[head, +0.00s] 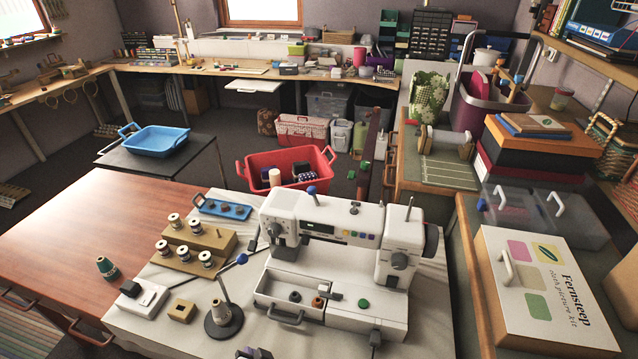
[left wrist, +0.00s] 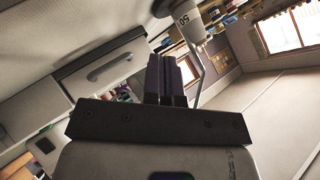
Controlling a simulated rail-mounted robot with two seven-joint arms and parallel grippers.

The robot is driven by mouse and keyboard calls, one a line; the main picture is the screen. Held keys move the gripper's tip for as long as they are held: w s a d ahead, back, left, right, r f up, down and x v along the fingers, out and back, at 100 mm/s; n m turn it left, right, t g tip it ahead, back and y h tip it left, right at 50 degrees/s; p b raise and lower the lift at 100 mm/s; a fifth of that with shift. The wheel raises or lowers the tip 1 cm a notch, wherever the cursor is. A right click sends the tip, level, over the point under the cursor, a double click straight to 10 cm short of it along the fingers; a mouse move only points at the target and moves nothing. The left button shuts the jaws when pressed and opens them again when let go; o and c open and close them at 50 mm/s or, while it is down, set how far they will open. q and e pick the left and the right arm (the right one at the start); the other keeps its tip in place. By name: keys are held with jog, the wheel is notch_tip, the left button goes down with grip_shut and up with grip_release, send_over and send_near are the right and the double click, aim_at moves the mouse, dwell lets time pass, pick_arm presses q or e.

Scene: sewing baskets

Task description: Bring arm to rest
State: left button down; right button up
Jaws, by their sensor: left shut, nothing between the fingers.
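My left gripper (head: 254,353) shows only as a small dark piece at the bottom edge of the head view, in front of the white sewing machine (head: 323,228). In the left wrist view its two dark fingers (left wrist: 167,78) are together with nothing between them. My right gripper is in neither view.
The machine's open drawer (head: 289,311) holds small round parts. A wooden spool rack (head: 192,247), a wooden block (head: 182,311) and a green spool (head: 107,267) are to the left. A red basket (head: 288,167) stands behind. The red-brown tabletop (head: 75,225) is mostly clear.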

pick_arm(q)
jog(key=s+a+f+n+g+h, duration=0.1)
jog(key=s+a+f+g+h, duration=0.15)
jog(key=s, duration=0.55)
jog(key=s+a+f+g+h, duration=0.1)
jog(key=s+a+f+g, duration=0.15)
jog(key=s, duration=0.65)
jog(key=s+a+f+n+g+h, duration=0.1)
jog(key=s+a+f+h, duration=0.15)
jog(key=s, duration=0.55)
notch_tip(320, 180, up, 26)
jog(key=p, duration=2.5)
jog(key=shift+w+d+f+y+p, duration=0.2)
jog(key=shift+w+d+y+p, duration=0.1)
jog(key=shift+w+p, duration=0.1)
